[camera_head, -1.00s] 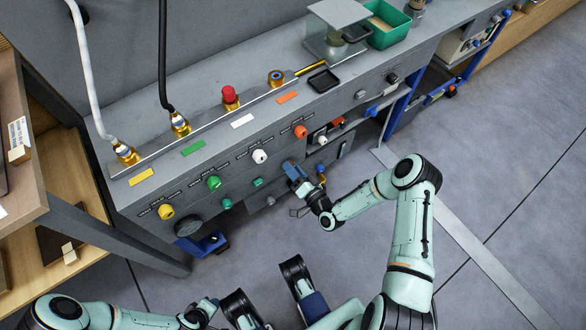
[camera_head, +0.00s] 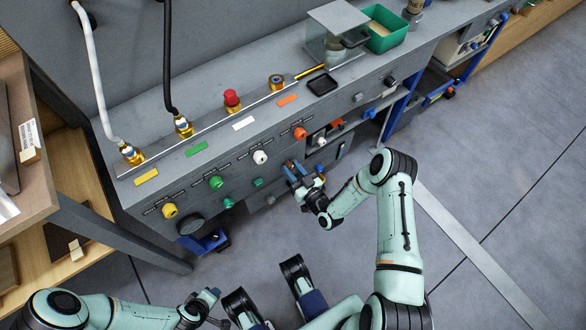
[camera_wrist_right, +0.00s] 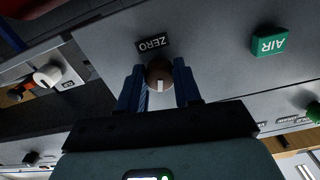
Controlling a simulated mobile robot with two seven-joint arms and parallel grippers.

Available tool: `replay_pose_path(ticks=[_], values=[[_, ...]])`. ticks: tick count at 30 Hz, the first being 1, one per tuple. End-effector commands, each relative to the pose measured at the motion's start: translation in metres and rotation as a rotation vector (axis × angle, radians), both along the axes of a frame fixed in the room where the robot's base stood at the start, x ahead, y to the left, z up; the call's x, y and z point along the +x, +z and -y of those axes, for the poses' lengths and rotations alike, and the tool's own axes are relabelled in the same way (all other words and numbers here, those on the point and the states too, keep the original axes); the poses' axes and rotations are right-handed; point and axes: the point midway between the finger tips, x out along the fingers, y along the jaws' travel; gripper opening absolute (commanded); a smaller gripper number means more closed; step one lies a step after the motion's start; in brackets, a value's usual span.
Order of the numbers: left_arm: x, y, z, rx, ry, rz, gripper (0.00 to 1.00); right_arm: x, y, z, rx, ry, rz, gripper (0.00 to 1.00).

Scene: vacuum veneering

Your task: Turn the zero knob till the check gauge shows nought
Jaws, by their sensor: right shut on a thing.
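The zero knob (camera_wrist_right: 160,77) is a round brown knob with a white mark, below a dark label reading ZERO (camera_wrist_right: 152,43) in the right wrist view. My right gripper (camera_wrist_right: 158,88) has its blue fingers on either side of the knob and is shut on it. In the head view my right gripper (camera_head: 296,171) is at the lower front of the grey bench and hides the knob. My left gripper (camera_head: 208,306) is low in the head view, away from the bench; its jaws are unclear. I cannot make out the check gauge in either view.
The grey bench (camera_head: 215,140) carries yellow, green, white and orange knobs on its front. A green AIR block (camera_wrist_right: 270,41) sits beside the ZERO label. A wooden shelf (camera_head: 60,255) stands at left. The floor (camera_head: 500,180) at right is clear.

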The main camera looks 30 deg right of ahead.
Motion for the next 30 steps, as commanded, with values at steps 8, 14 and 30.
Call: replay_pose_path(ticks=[8, 14, 30], values=[[-0.0043, 0.0029, 0.0022, -0.006, -0.005, -0.011, 0.43, -0.0008, -0.0011, -0.0004, -0.11, 0.001, 0.006, 0.03], [-0.0053, 0.0034, 0.0027, -0.007, -0.005, -0.014, 0.43, -0.0009, -0.0016, -0.0002, -0.138, 0.001, 0.007, 0.03], [-0.0055, 0.0034, 0.0028, -0.007, -0.006, -0.014, 0.43, -0.0009, -0.0015, 0.0, -0.141, 0.0, 0.007, 0.59]])
